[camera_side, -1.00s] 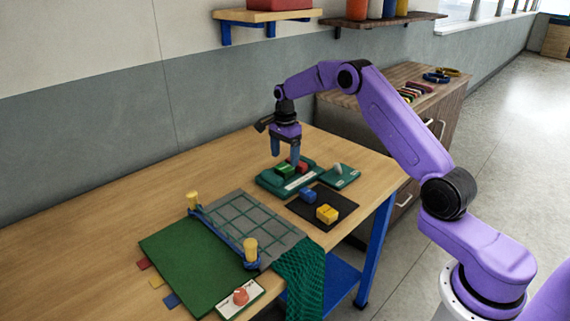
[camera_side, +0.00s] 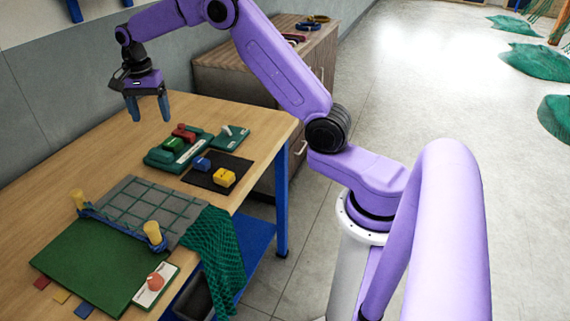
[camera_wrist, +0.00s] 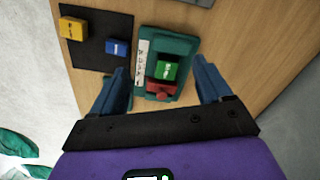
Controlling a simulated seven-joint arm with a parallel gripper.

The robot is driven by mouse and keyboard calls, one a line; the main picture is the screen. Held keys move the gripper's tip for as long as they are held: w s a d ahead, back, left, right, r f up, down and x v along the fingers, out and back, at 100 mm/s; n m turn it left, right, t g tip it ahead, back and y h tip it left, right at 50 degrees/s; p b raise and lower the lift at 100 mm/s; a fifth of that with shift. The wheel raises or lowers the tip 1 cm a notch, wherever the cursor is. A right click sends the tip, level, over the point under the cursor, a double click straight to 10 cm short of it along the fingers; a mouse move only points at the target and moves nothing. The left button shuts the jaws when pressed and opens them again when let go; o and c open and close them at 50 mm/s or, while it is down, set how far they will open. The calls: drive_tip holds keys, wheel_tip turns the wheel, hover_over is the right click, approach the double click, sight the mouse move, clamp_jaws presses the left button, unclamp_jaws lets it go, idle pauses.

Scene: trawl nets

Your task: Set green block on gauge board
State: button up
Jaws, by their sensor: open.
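The green block (camera_side: 172,144) lies on a dark green board with a white lettered strip, which I take as the gauge board (camera_side: 153,158). A red block (camera_side: 184,132) lies beside it on the same board. In the wrist view the green block (camera_wrist: 167,70) shows a white marking, with the red block (camera_wrist: 160,89) at its edge and the strip on the gauge board (camera_wrist: 180,45). My gripper (camera_side: 149,108) is open and empty, raised above and behind the board. In the wrist view its fingers (camera_wrist: 162,88) stand wide apart on either side of the board.
A black mat (camera_side: 196,182) in front holds a blue block (camera_side: 201,164) and a yellow block (camera_side: 224,177). A small green plate (camera_side: 220,144) with a pale piece stands right. A net panel (camera_side: 130,205) with yellow posts lies front left. The table's back left is clear.

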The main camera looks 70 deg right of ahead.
drive_tip(key=s+a+r+n, duration=0.2)
drive_tip(key=s+a+n, duration=0.5)
drive_tip(key=s, duration=0.4)
drive_tip(key=s+a+r+n, duration=0.2)
drive_tip(key=s+a+n, duration=0.45)
drive_tip(key=s, duration=0.45)
drive_tip(key=s+d+f+n, duration=0.1)
drive_tip(key=s+d+n, duration=0.1)
drive_tip(key=s+n, duration=0.4)
drive_tip(key=s+d+f+n, duration=0.2)
drive_tip(key=s+n, duration=0.4)
drive_tip(key=s, duration=0.9)
drive_tip(key=shift+d+f+n, duration=0.3)
drive_tip(key=shift+d+n, duration=0.05)
drive_tip(key=shift+d, duration=0.2)
